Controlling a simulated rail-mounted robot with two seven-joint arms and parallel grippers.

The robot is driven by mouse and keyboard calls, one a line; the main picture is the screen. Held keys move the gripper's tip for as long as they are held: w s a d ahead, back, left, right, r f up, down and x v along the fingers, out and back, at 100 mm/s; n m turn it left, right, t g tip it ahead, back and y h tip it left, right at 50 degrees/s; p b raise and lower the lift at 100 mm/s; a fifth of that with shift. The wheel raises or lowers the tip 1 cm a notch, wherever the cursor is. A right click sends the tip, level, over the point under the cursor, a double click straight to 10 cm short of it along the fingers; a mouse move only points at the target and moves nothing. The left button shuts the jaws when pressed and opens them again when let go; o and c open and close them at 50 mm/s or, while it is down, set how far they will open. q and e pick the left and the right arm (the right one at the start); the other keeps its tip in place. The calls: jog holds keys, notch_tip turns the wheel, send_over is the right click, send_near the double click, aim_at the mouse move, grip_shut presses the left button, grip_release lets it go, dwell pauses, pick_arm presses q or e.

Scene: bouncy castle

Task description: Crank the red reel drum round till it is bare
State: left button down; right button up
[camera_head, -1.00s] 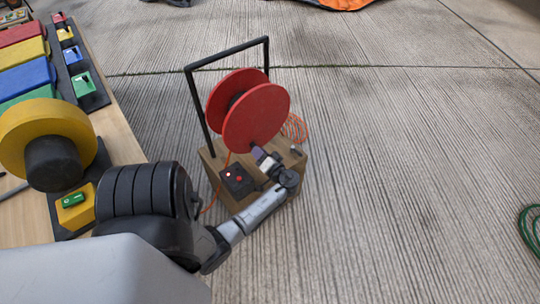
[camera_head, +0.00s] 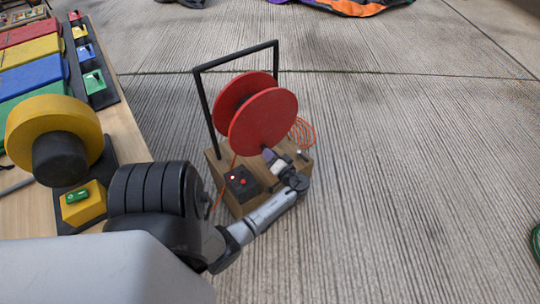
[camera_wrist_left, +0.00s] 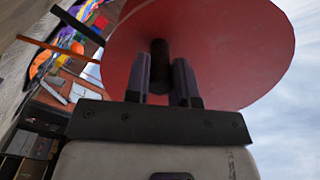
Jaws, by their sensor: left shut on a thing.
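The red reel drum (camera_head: 263,119) has two red discs and stands on a wooden box (camera_head: 304,170) under a black frame. My left gripper (camera_head: 269,156) is at the lower edge of the near disc. In the left wrist view the gripper (camera_wrist_left: 161,80) is shut on a dark round crank handle (camera_wrist_left: 159,52) that sticks out from the red disc (camera_wrist_left: 215,45). A thin orange cord (camera_head: 234,163) runs down beside the drum. How much cord is on the core is hidden between the discs. My right gripper is not in view.
A black bar frame (camera_head: 235,57) rises over the drum. A black control panel (camera_head: 242,184) with red lights is on the box. An orange coil (camera_head: 303,132) shows behind it. At left is a table with a yellow wheel (camera_head: 45,120). The floor at right is mostly clear.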

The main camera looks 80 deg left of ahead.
pick_arm(q)
jog(key=c, duration=1.4)
grip_release()
jog(key=o, duration=0.4)
jog(key=shift+w, duration=0.2)
jog(key=shift+o, duration=0.2)
jog(key=shift+d, duration=0.2)
jog(key=p+v, duration=0.4)
jog(key=v, duration=0.9)
jog(key=shift+d, duration=0.15)
jog(key=shift+w, duration=0.15)
